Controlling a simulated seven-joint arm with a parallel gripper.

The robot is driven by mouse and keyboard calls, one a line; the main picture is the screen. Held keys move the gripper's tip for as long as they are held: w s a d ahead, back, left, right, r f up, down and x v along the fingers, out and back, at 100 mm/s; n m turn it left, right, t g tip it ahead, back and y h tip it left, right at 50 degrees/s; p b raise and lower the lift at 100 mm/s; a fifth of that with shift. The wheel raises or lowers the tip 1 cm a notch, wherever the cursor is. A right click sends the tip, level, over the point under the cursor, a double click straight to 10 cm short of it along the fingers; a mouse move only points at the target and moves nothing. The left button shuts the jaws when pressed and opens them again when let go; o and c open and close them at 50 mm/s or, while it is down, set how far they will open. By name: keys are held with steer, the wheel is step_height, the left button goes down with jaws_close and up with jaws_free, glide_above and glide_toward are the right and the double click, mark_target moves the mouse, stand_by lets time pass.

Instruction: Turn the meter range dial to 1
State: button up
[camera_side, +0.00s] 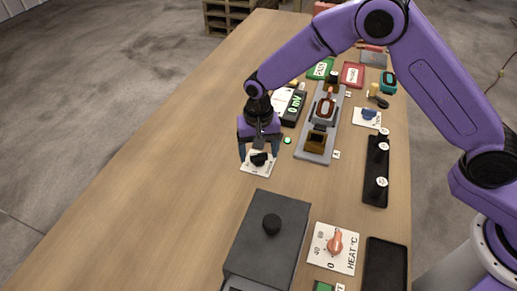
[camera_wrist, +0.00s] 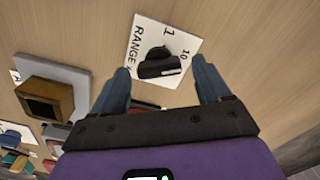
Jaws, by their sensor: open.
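The meter range dial is a black knob (camera_wrist: 158,64) on a white plate (camera_wrist: 146,32) marked RANGE, 1 and 10 in the wrist view. The knob's bar lies roughly across the picture, with a pale mark toward its right end, nearer the 10 than the 1. I cannot tell its exact setting. My gripper (camera_wrist: 160,66) is open, with one finger on each side of the knob and gaps visible. In the side view my gripper (camera_side: 260,153) is just above the plate (camera_side: 257,170), partly hiding the knob (camera_side: 260,159). The meter (camera_side: 294,105) reads 0 mV.
A grey rail (camera_side: 314,147) with a brass-coloured block (camera_side: 316,141) is to the right. The wooden table is clear on the left.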

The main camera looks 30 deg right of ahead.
steer(key=c, duration=1.1)
steer(key=shift+o, duration=0.2)
steer(key=shift+n, duration=0.3)
steer(key=n, duration=0.5)
steer(key=shift+a, duration=0.15)
steer(key=n, duration=0.6)
steer(key=shift+a, duration=0.15)
steer(key=shift+n, duration=0.3)
steer(key=o, duration=1.1)
steer(key=shift+c, duration=0.2)
steer(key=shift+r, duration=0.1)
